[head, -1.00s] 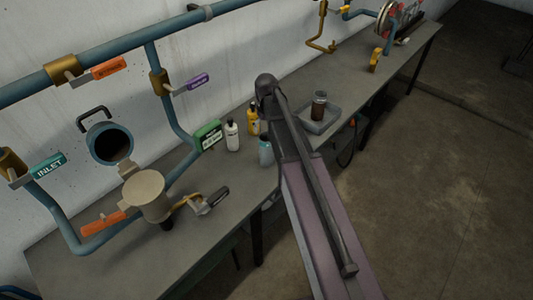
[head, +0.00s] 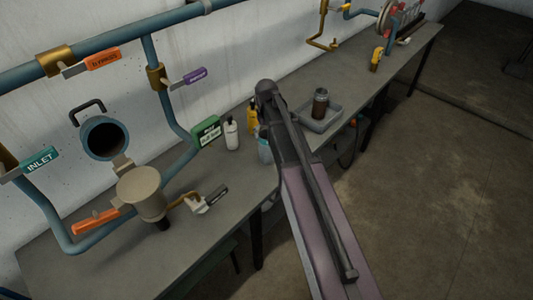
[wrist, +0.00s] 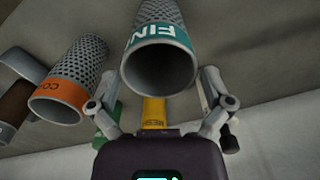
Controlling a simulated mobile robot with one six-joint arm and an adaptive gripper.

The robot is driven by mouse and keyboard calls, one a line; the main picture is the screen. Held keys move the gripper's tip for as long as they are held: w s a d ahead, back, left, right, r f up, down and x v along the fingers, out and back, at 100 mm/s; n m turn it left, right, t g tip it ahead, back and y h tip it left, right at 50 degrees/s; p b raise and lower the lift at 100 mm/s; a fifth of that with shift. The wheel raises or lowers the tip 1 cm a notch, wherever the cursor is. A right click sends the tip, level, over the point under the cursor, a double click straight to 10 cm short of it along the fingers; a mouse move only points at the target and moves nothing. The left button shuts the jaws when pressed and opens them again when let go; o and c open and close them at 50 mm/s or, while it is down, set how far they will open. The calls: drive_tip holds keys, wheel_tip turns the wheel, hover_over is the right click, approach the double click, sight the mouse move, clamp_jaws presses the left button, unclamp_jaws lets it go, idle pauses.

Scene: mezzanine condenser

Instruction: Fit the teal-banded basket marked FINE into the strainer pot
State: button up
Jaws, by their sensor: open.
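The teal-banded basket marked FINE (wrist: 160,42) is a perforated grey cylinder at the top centre of the wrist view. Its open, dark mouth faces the camera. My gripper (wrist: 158,78) is open, with one finger on each side of the basket's near end; I cannot tell whether they touch it. The beige strainer pot (head: 145,192) stands over the bench at left. A blue-rimmed round lid (head: 104,138) with a black handle stands raised behind it. The pot's inside is not clear.
An orange-banded basket (wrist: 67,84) lies left of the FINE one. A yellow bottle (wrist: 153,112) is beyond the gripper. Blue pipes (head: 180,110) and valve handles surround the pot. A white bottle (head: 232,133) and a grey tray (head: 333,116) are on the bench (head: 215,225).

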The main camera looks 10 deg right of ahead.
drive_tip(key=shift+f+b, duration=0.35)
drive_tip(key=shift+f, duration=0.25)
drive_tip(key=c, duration=1.1)
drive_tip(key=shift+r, duration=0.15)
drive_tip(key=s+r+p, duration=0.2)
drive_tip(key=s, duration=0.6)
drive_tip(key=s+r+p, duration=0.2)
drive_tip(key=s+p, duration=0.1)
drive_tip(key=s, duration=0.5)
drive_tip(key=shift+r, duration=0.4)
drive_tip(key=shift+d, duration=0.1)
